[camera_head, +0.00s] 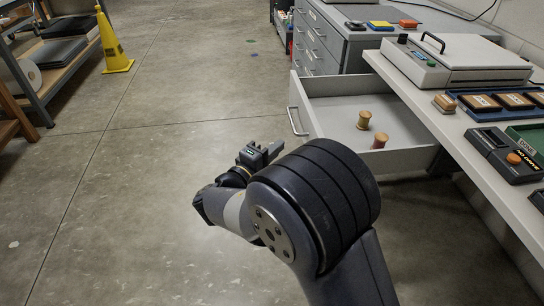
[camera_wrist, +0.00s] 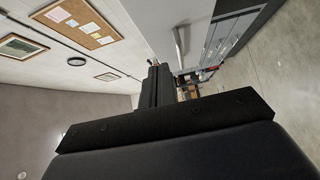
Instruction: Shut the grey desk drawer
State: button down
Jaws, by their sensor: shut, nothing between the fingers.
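The grey desk drawer (camera_head: 345,103) is pulled out from under the desk top in the head view. Its front panel with a pale bar handle (camera_head: 297,120) faces left, toward the open floor. Two wooden spools (camera_head: 364,120) stand inside it. My gripper (camera_head: 272,148) is shut and empty, in front of and to the left of the drawer, apart from its handle in the picture. In the wrist view the dark fingers (camera_wrist: 155,85) point ahead, with a pale bar that may be the handle (camera_wrist: 180,45) just beyond; how close it is I cannot tell.
The desk top (camera_head: 458,125) holds a flat machine (camera_head: 455,62), a tray of small boxes (camera_head: 500,103) and a black device (camera_head: 505,155). A grey drawer cabinet (camera_head: 320,40) stands behind. A yellow floor sign (camera_head: 113,45) and a shelf (camera_head: 50,60) are at left.

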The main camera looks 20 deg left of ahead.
aim_at(311, 130)
jog(key=w+d, duration=0.1)
jog(key=w, duration=0.1)
jog(key=w+d+b, duration=0.1)
jog(key=w, duration=0.1)
jog(key=w+d, duration=0.1)
jog(key=w, duration=0.1)
jog(key=shift+w+d+f+b, duration=0.1)
jog(key=shift+w+d+b, duration=0.05)
jog(key=shift+d+b, duration=0.2)
jog(key=shift+w+d, duration=0.3)
jog(key=shift+d, duration=0.15)
